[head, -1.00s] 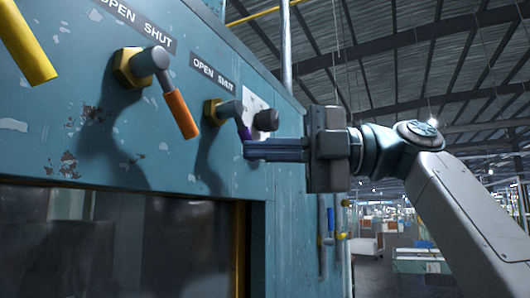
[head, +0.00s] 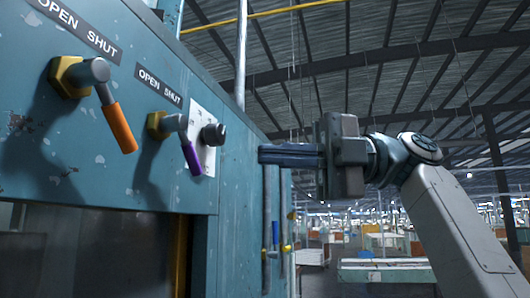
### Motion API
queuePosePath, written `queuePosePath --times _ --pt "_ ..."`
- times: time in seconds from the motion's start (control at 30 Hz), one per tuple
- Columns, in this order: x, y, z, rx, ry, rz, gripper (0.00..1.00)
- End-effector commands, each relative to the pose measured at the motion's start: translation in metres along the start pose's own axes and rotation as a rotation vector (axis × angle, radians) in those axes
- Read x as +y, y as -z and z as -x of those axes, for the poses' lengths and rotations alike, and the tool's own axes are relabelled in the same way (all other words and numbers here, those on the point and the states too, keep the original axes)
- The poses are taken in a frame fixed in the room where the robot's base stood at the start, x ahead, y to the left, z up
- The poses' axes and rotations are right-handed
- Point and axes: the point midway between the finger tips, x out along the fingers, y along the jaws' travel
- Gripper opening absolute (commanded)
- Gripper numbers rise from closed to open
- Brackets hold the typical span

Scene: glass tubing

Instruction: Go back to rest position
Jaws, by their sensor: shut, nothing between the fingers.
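My gripper (head: 262,154) is shut and empty, pointing left, in the middle of the head view. It is apart from the blue cabinet (head: 105,185), to the right of its valves in the picture. The purple-handled valve (head: 190,152) sits under an "OPEN SHUT" label (head: 160,87), its handle slanting down and to the right. The orange-handled valve (head: 117,122) is farther left under another label (head: 75,25), its handle also slanting down and to the right.
A dark round knob (head: 213,134) sticks out by a white sheet (head: 203,115) on the cabinet. Upright pipes (head: 267,225) with blue and yellow handles run beyond it. The hall opens out at right, with low benches (head: 385,272) far off.

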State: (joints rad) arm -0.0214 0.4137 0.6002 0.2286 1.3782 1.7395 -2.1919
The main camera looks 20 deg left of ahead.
Motion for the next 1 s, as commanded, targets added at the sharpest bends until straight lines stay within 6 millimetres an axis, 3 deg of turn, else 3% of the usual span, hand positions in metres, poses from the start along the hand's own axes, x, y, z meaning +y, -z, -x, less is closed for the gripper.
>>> queuePosePath --times 0.47,0.63,0.77,1.0 --pt "-0.001 0.0 -0.001 -0.002 0.001 -0.003 0.0" --pt "-0.008 -0.015 -0.014 -0.059 0.033 -0.133 0.0" --pt "-0.029 -0.044 -0.034 -0.188 0.086 -0.387 0.0" --pt "-0.103 -0.095 -0.042 -0.534 0.138 -0.9 0.0"
